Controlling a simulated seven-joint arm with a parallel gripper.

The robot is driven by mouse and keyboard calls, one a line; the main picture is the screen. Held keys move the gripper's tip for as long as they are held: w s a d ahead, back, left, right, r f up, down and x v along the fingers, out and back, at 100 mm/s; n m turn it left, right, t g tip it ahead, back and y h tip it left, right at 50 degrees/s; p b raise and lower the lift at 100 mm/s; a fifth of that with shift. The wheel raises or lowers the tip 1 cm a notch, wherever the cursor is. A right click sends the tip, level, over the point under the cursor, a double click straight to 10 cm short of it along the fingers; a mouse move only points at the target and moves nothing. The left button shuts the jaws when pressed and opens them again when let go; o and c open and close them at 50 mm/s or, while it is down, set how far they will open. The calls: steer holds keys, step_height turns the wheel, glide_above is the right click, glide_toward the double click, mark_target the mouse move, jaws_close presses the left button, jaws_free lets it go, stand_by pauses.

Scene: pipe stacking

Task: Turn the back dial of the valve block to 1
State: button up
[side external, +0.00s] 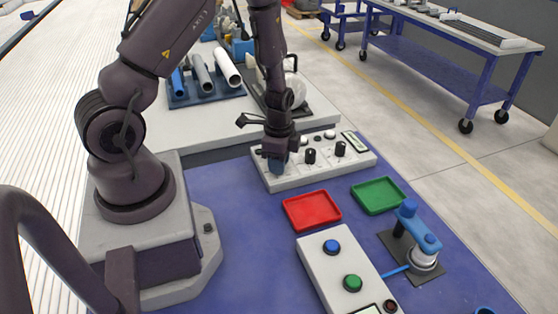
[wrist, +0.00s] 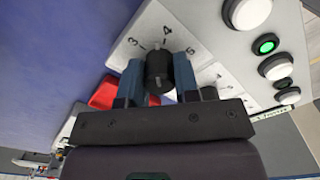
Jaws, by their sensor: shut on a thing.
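The valve block (side external: 322,169) is a pale box on the blue bench, with a row of black dials along its front side. Two dials show clear of my gripper, a middle one (side external: 310,156) and a right one (side external: 340,148). My gripper (side external: 277,164) points down at the left end of the block, nearest my base. In the wrist view its blue fingers (wrist: 158,75) are shut on a black dial (wrist: 158,66), one on each side. Printed numbers 3, 4 and 5 show around this dial; the fingers and gripper body hide the rest of its scale.
White buttons (wrist: 277,67) and a lit green one (wrist: 265,45) line the block beside the dial. A red tray (side external: 312,210) and a green tray (side external: 378,195) lie in front. A button box (side external: 340,270) and a blue clamp-like device (side external: 418,235) stand nearer the camera.

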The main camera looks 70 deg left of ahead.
steer(key=n, duration=0.4)
steer(key=shift+n, duration=0.3)
steer(key=n, duration=0.3)
steer(key=shift+n, duration=0.4)
steer(key=n, duration=0.4)
steer(key=shift+a, duration=0.1)
steer(key=n, duration=0.8)
steer(key=shift+n, duration=0.3)
steer(key=n, duration=0.3)
steer(key=shift+n, duration=0.3)
steer(key=n, duration=0.3)
steer(key=shift+n, duration=2.3)
